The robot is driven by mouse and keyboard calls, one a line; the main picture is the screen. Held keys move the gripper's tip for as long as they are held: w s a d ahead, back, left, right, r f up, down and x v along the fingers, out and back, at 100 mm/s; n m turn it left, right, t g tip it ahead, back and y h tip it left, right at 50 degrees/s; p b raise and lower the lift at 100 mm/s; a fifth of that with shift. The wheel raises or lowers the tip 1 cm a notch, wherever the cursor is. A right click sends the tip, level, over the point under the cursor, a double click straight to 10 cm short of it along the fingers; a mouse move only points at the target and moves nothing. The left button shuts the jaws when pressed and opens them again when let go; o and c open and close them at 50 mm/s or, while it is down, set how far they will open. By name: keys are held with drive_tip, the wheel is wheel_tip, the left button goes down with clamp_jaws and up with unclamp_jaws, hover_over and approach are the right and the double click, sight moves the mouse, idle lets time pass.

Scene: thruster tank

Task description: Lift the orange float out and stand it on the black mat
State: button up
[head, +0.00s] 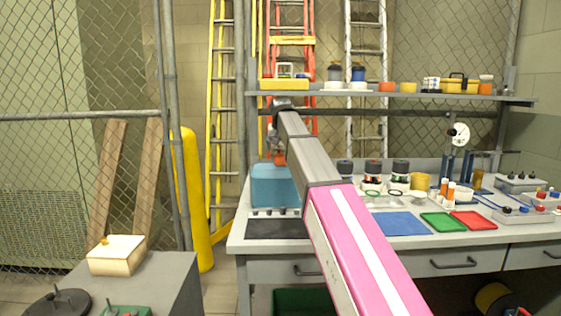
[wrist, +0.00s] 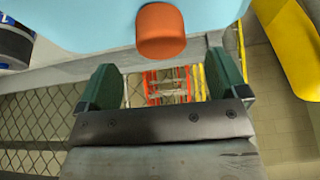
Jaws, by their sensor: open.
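The orange float (wrist: 161,31) is a short rounded cylinder, seen against the light blue of the tank (wrist: 90,22) in the wrist view. In the head view, the float (head: 280,158) shows as a small orange patch at the top of the blue tank (head: 275,187). My gripper (wrist: 163,70) is open and empty. Its two green fingers are spread wider than the float, which appears just beyond the fingertips, between their lines. In the head view my arm partly hides the gripper. The black mat (head: 276,229) lies bare on the bench in front of the tank.
A shelf (head: 400,97) with jars and boxes runs above the bench. Dark-capped jars (head: 372,172), a blue mat (head: 400,224), a green tray (head: 442,222) and a red tray (head: 474,220) are to the tank's right. Ladders stand behind.

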sight(281, 155)
drive_tip(key=shift+x, duration=3.15)
drive_tip(key=shift+r, duration=0.1)
drive_tip(key=c, duration=1.1)
drive_tip(key=shift+o, duration=0.2)
drive_tip(key=shift+r, duration=0.45)
wheel_tip(281, 155, up, 3)
drive_tip(key=shift+w, duration=0.1)
drive_tip(key=s+a+r, duration=0.7)
drive_tip(key=a, duration=0.2)
wheel_tip(281, 155, up, 10)
drive_tip(key=shift+s, duration=0.2)
